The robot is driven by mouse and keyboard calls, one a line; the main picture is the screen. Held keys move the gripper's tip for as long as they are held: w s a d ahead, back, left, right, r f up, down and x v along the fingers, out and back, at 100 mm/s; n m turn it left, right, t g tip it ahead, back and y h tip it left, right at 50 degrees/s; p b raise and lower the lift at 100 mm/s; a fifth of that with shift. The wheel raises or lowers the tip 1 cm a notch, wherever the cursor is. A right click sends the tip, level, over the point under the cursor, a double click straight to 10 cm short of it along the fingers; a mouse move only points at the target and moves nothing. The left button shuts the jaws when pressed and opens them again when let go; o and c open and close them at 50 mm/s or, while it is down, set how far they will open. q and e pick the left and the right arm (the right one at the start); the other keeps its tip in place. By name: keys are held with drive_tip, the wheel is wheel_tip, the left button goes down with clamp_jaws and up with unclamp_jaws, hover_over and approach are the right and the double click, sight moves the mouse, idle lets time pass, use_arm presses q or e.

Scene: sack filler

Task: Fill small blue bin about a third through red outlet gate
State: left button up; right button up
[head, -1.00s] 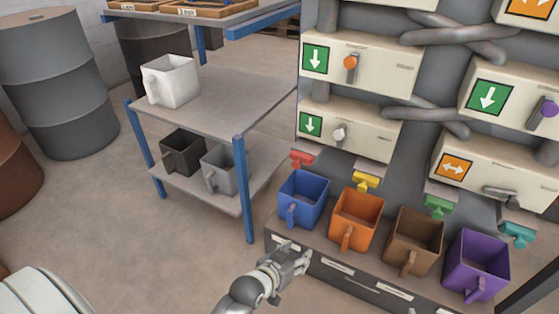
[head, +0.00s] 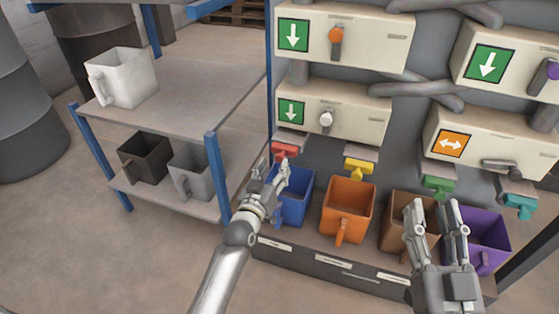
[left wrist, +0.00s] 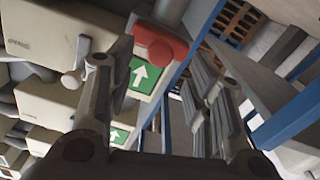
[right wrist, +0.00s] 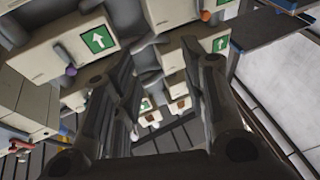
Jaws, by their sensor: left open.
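The small blue bin (head: 297,206) stands on the dark base ledge at the left end of a row of bins, under the red outlet gate handle (head: 285,150). My left gripper (head: 272,170) is open, in front of the blue bin's upper left part and just below the red handle. It hides part of the bin and its handle. In the left wrist view the red handle (left wrist: 160,45) appears large, near the open fingers, with nothing held. My right gripper (head: 437,212) is open and empty, in front of the brown and purple bins.
Orange (head: 347,208), brown (head: 396,227) and purple (head: 494,240) bins stand to the right, below yellow, green and teal gate handles. A shelf table (head: 190,95) at left bears a white bin (head: 122,78), with black and grey bins below.

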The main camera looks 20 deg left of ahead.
sight(279, 160)
use_arm(q)
drive_tip(key=w+b, duration=0.1)
drive_tip(key=w, duration=0.3)
drive_tip(key=shift+w, duration=0.4)
drive_tip(key=shift+w+b, duration=0.35)
use_arm(e)
drive_tip(key=s+r+t+y, duration=0.2)
drive_tip(key=s+r+t, duration=0.2)
drive_tip(key=r, duration=0.3)
drive_tip(key=shift+s+t, duration=0.2)
drive_tip(key=shift+t, duration=0.2)
drive_tip(key=shift+d, duration=0.1)
use_arm(q)
clamp_jaws()
